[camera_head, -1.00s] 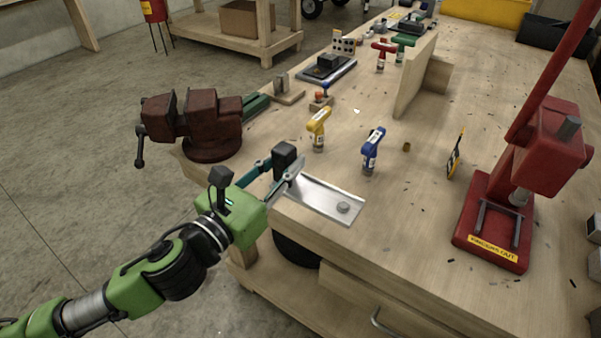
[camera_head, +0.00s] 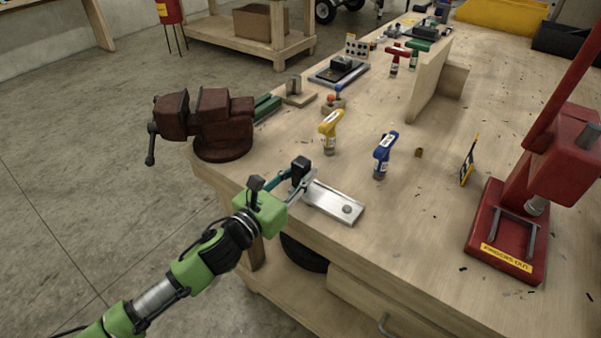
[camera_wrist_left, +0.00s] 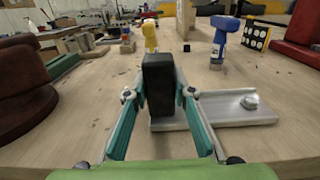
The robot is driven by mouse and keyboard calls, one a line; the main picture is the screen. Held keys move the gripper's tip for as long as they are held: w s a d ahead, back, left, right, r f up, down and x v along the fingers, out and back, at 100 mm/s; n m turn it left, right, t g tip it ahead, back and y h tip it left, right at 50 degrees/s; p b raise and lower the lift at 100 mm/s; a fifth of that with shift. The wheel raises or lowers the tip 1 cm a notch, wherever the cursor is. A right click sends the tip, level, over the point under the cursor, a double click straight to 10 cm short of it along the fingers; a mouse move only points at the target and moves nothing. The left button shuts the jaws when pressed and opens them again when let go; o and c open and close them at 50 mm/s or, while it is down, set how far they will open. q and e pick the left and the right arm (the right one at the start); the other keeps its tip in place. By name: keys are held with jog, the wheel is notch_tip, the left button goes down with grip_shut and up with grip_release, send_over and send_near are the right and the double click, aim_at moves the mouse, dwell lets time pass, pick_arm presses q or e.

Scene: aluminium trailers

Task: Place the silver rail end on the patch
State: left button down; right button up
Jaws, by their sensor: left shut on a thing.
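The silver rail end (camera_head: 332,202) is a flat metal channel with a bolt near its right end, at the bench's near left corner. In the left wrist view the rail (camera_wrist_left: 225,110) runs to the right from under a black block (camera_wrist_left: 159,88). The block seems fixed to the rail. My left gripper (camera_head: 300,183) is shut around this upright black block, with one teal finger on each side (camera_wrist_left: 158,105). I cannot tell whether the rail touches the bench. I cannot make out the patch; the rail or gripper may hide it. My right gripper is out of view.
A dark red vise (camera_head: 215,125) stands to the left on the bench corner. A yellow tool (camera_head: 330,130) and a blue tool (camera_head: 384,155) stand behind the rail. A red press (camera_head: 510,235) stands to the right. Bare bench lies between rail and press.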

pick_arm(q)
jog(key=shift+r, duration=0.15)
jog(key=c, duration=1.7)
grip_release()
jog(key=shift+f, duration=0.25)
jog(key=shift+r, duration=0.15)
jog(key=shift+b+v, duration=0.95)
jog(key=shift+v, duration=5.05)
